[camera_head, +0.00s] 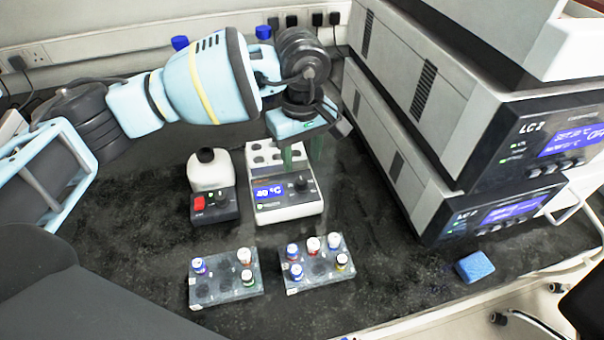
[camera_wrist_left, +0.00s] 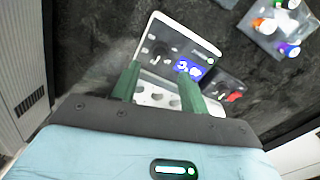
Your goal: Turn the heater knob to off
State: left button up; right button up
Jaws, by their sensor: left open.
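My left gripper (camera_head: 293,158) points down above the heater's back part, behind the knob, with green fingers. In the left wrist view the gripper (camera_wrist_left: 158,72) is open with nothing between its fingers. The knob (camera_wrist_left: 161,48) shows just beyond the fingertips, apart from them. My right gripper is not in view.
Two vial racks (camera_head: 225,290) (camera_head: 318,277) stand in front. Large stacked instruments (camera_head: 480,150) rise at the right. A blue sponge (camera_head: 474,266) lies near the front edge.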

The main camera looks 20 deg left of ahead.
aim_at(302, 181)
pick_arm(q)
notch_tip(302, 181, down, 5)
jog(key=shift+f, duration=0.7)
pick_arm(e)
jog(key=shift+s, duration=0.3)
pick_arm(q)
jog(key=shift+c, duration=0.4)
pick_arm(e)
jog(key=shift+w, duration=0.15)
pick_arm(q)
grip_shut()
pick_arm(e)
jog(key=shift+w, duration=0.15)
